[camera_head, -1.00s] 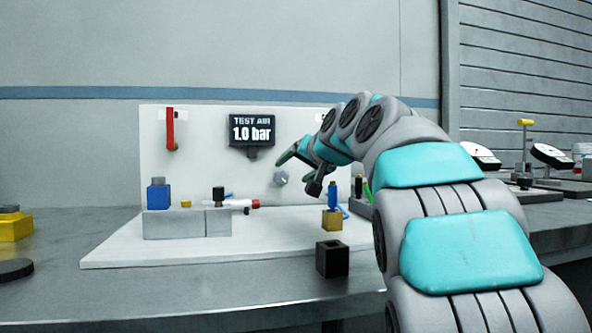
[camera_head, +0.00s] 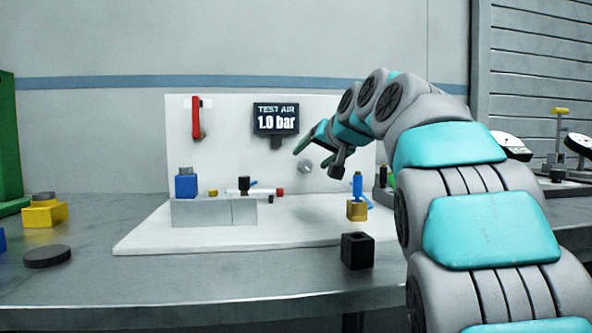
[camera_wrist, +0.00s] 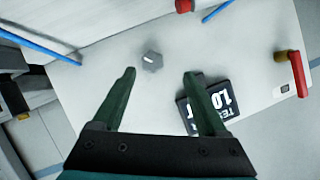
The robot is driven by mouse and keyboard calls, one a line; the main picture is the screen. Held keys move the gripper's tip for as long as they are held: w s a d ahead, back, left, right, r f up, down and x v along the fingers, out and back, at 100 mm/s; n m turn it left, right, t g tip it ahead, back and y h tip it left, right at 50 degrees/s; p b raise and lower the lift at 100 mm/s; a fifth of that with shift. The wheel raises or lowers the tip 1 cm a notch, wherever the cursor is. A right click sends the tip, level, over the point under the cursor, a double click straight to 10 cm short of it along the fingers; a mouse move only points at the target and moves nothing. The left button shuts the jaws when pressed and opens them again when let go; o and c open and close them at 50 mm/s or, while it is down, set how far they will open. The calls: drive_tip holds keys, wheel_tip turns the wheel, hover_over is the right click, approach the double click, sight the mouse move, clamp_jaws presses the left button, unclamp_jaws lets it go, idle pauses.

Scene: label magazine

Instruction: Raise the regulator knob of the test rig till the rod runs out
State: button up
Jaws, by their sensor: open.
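The regulator knob (camera_head: 305,166) is a small grey knob on the white upright panel of the test rig (camera_head: 215,130). In the wrist view the knob (camera_wrist: 152,61) lies ahead of my gripper (camera_wrist: 160,74), between the lines of its two green fingers and apart from them. My gripper (camera_head: 318,155) is open and empty, close to the knob in the head view. The black display (camera_head: 276,118) reads TEST AIR 1.0 bar. A white cylinder (camera_head: 240,191) with a red end (camera_head: 280,191) lies low in front of the panel. Whether its rod is out I cannot tell.
A red lever (camera_head: 197,118) hangs at the panel's upper left. A blue block (camera_head: 187,187) sits on the grey step (camera_head: 213,212). A brass block with a blue top (camera_head: 357,200) and a black box (camera_head: 357,251) stand at front right. The bench front is mostly clear.

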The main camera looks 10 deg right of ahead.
sight(306, 163)
drive_tip(key=w+n+g+h+p, duration=0.1)
drive_tip(key=w+p, duration=0.1)
drive_tip(key=w+f+n+g+h+p, duration=0.1)
drive_tip(key=w+p, duration=0.1)
drive_tip(key=p, duration=0.1)
drive_tip(key=w+f+g+p, duration=0.1)
drive_tip(key=w+g+p, duration=0.1)
drive_tip(key=w+p, duration=0.1)
drive_tip(key=shift+a+f+n+h, duration=0.1)
drive_tip(key=shift+a+n+h, duration=0.1)
drive_tip(key=shift+n+h, duration=0.2)
idle(0.3)
clamp_jaws()
idle(0.5)
